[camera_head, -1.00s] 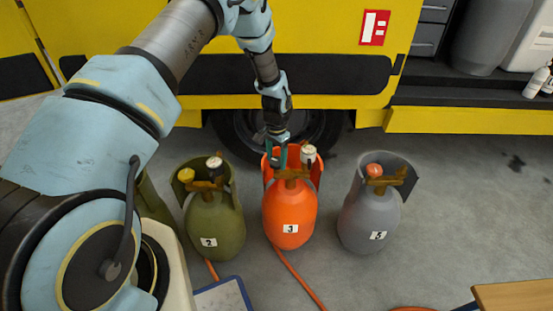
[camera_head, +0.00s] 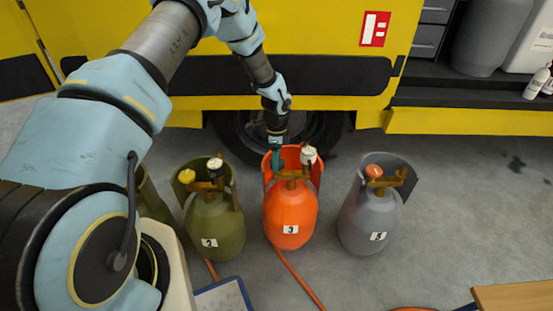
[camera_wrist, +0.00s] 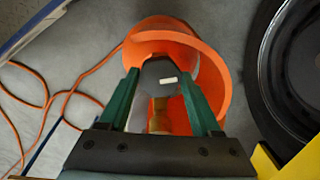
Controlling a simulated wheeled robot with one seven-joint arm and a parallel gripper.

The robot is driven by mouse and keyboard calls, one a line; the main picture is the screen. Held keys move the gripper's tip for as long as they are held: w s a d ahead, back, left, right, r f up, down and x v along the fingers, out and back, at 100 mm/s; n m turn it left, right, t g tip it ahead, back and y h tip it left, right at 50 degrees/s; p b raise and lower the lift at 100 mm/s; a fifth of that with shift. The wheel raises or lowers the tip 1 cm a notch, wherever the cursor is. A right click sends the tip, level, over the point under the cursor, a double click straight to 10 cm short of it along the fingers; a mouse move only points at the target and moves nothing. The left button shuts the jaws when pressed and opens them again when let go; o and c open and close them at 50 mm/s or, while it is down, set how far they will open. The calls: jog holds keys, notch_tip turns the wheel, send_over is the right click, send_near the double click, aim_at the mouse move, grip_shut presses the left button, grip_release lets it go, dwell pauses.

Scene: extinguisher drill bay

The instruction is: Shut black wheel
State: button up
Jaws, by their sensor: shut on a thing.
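The orange cylinder (camera_head: 290,212) stands on the floor in the middle of the head view, with an open collar, a brass valve and a white-faced gauge (camera_head: 309,154). My gripper (camera_head: 277,160) reaches down into the collar from above. In the wrist view its green fingers (camera_wrist: 158,78) stand on either side of the dark wheel (camera_wrist: 160,95), which has a small white mark. The gripper is shut on this wheel. The gripper hides the wheel in the head view. The orange cylinder's collar (camera_wrist: 215,62) surrounds the fingertips in the wrist view.
A green cylinder (camera_head: 215,225) with a yellow wheel (camera_head: 187,176) stands to the left. A grey cylinder (camera_head: 368,220) with an orange wheel (camera_head: 374,171) stands to the right. A yellow vehicle (camera_head: 300,30) is behind. An orange hose (camera_head: 300,280) runs along the floor.

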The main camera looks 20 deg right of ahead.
jog(key=shift+m, duration=0.8)
jog(key=o, duration=1.4)
notch_tip(320, 180, up, 11)
jog(key=shift+f, duration=0.1)
